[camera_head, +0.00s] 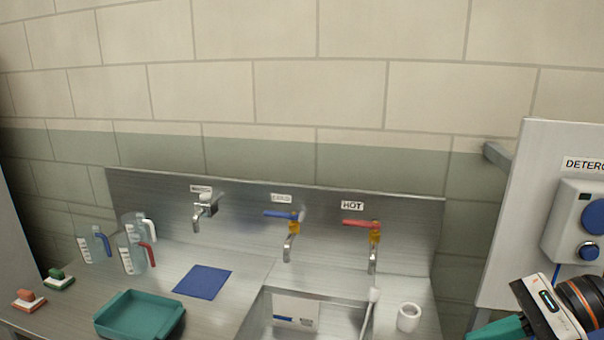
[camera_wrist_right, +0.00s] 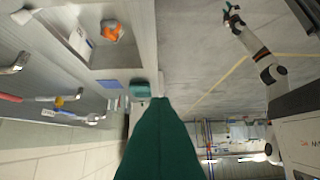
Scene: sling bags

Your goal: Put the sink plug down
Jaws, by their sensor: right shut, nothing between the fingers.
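My right gripper shows in the wrist view as dark green fingers (camera_wrist_right: 160,101) pressed together with nothing between them. In the head view part of it, a green finger (camera_head: 502,328), enters at the lower right. The steel sink basin (camera_head: 342,318) is cut off by the bottom edge in the head view.
The cold tap (camera_head: 289,232) and hot tap (camera_head: 372,240) rise behind the basin. A white cup (camera_head: 408,317) and white-headed brush (camera_head: 371,303) stand at right. A teal tray (camera_head: 138,315), blue mat (camera_head: 202,282), jugs (camera_head: 133,246) and brushes (camera_head: 58,279) occupy the left counter.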

